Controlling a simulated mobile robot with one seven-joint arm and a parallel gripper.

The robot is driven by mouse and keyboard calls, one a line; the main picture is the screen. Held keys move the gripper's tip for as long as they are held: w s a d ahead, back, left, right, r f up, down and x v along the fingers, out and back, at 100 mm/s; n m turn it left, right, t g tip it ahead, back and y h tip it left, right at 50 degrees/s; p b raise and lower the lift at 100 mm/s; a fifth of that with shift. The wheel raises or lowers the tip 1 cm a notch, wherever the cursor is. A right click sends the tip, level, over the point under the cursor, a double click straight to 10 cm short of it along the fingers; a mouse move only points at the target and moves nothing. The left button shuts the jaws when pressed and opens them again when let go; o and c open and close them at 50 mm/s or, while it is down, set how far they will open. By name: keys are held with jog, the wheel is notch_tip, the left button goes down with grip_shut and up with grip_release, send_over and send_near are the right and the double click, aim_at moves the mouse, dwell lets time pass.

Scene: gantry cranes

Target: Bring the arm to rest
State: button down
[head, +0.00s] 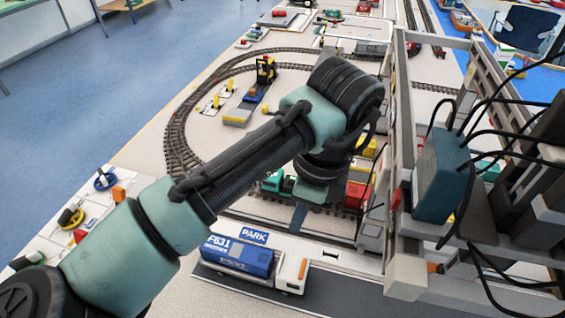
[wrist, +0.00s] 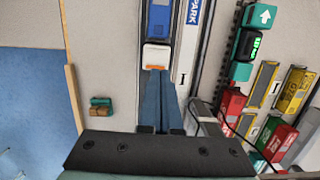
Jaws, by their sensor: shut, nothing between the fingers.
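My arm (head: 245,160) reaches from the lower left across the layout and bends down at its wrist. My gripper (head: 298,222) points down in front of the train, above the paved strip. In the wrist view my gripper (wrist: 158,76) shows as two blue-grey fingers closed together with nothing between them. Their tips appear over or near the white cab of the blue truck (wrist: 156,54); I cannot tell the height gap. The truck (head: 237,257) stands on the road in the head view, below the blue PARK sign (head: 253,236).
A grey gantry frame (head: 403,130) with a teal box (head: 441,175) and black cables stands close to the right of my wrist. The blue floor (head: 90,100) at left is open.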

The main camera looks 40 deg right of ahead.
jog(key=shift+r, duration=0.15)
jog(key=w+d+r+n+t+h+p, duration=0.1)
jog(key=d+r+n+t+h+p, duration=0.25)
jog(key=d+r+h, duration=0.9)
notch_tip(320, 180, up, 17)
jog(key=w+n+t+h+p, duration=0.1)
jog(key=w+n+t+p, duration=0.1)
jog(key=n+t, duration=0.1)
jog(key=w+a+r+n+t+h+p, duration=0.25)
jog(key=a+r+n+t, duration=0.6)
jog(key=r, duration=0.65)
jog(key=s+a+r+n+t+y, duration=0.1)
jog(key=a+r+n+t+y, duration=0.1)
jog(key=a, duration=0.6)
jog(key=s+a+r+n+t+y+p, duration=0.1)
jog(key=a+r+n+t+y, duration=0.2)
jog(key=a+n+t+y, duration=0.2)
jog(key=s+a+r+n+t+y, duration=0.1)
jog(key=a+n+t+y, duration=0.3)
jog(key=a, duration=0.8)
jog(key=r+n+y, duration=0.1)
jog(key=n+y, duration=0.1)
jog(key=y, duration=0.1)
jog(key=shift+s+r+y+p, duration=0.4)
